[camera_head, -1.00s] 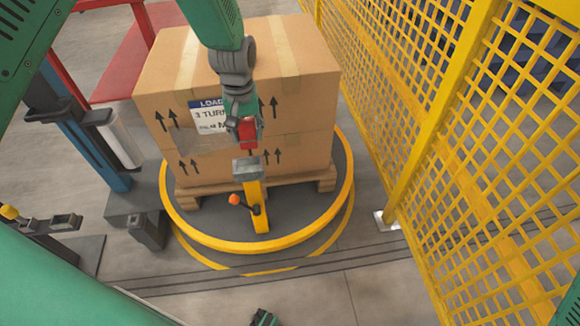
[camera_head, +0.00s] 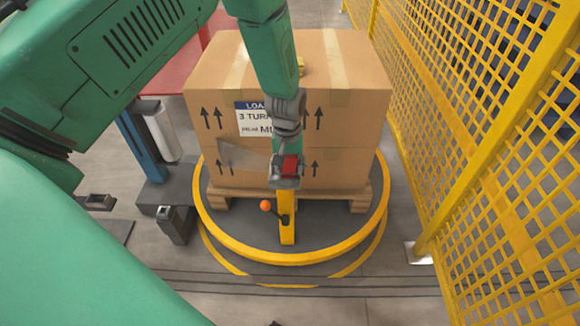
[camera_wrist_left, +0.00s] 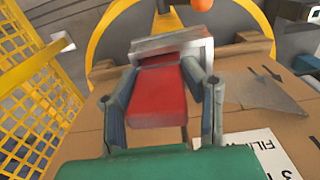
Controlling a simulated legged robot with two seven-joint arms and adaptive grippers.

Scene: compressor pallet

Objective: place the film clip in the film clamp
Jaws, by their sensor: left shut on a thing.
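My left gripper (camera_head: 287,168) is shut on the red film clip (camera_head: 292,163), low in front of the carton's near face. In the left wrist view the red clip (camera_wrist_left: 158,92) lies between the two fingers (camera_wrist_left: 165,108). The film clamp is a yellow post (camera_head: 287,222) with a grey head (camera_head: 284,183) and an orange-knobbed lever (camera_head: 265,205). In the wrist view the grey head (camera_wrist_left: 172,46) is just beyond the clip's far end. I cannot tell whether the clip is seated in it or only touching. My right gripper is not in view.
The large carton (camera_head: 340,110) stands on a wooden pallet (camera_head: 218,201) on the round yellow-rimmed turntable (camera_head: 240,245). A yellow mesh fence (camera_head: 500,150) closes the right side. A blue column with a film roll (camera_head: 162,133) stands left. The floor in front is clear.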

